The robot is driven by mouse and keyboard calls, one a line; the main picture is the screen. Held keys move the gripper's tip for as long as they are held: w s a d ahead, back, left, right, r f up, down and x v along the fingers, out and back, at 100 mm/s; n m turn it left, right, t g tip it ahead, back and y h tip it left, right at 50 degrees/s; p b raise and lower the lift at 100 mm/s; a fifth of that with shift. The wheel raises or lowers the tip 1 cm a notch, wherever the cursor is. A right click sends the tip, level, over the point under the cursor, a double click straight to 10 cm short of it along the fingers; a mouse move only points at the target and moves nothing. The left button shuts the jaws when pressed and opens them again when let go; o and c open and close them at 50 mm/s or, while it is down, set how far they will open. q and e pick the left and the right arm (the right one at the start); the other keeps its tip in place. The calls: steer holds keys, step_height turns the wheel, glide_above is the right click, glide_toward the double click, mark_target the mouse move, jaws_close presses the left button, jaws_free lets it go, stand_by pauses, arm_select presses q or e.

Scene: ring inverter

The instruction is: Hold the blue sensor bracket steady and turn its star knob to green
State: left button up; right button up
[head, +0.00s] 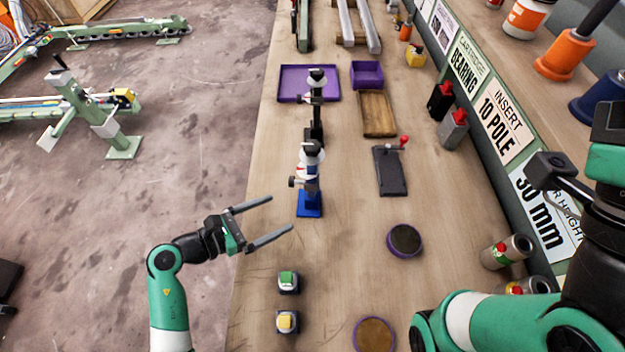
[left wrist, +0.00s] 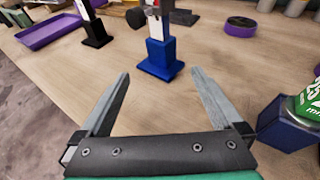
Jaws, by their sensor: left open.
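The blue sensor bracket (head: 309,204) stands upright on the wooden bench, left of the middle, with a white and dark upper part and a small dark knob (head: 293,181) sticking out on its left. In the left wrist view the bracket's blue base (left wrist: 160,58) stands beyond the fingertips, and its top is cut off. My left gripper (head: 281,215) is open and empty, just short of the bracket on the near left; it also shows in the left wrist view (left wrist: 160,80). The knob's colour marking is too small to tell. My right arm shows at the lower right, but its fingers are out of view.
A second, black-based stand (head: 315,130) is directly behind the bracket. A purple tray (head: 290,96) lies further back. A dark plate with a red-tipped lever (head: 390,175) and a round purple-rimmed disc (head: 404,240) are to the right.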

mark_target(306, 200)
arm_select(q)
steer(key=b+x, duration=0.6)
steer(key=x, duration=0.3)
steer(key=shift+w+d+f, duration=0.1)
steer(key=shift+w, duration=0.05)
steer(key=shift+w+d, duration=0.2)
steer(key=shift+d, duration=0.1)
steer(key=shift+c, duration=0.2)
steer(key=c, duration=1.4)
steer(key=shift+o, duration=0.2)
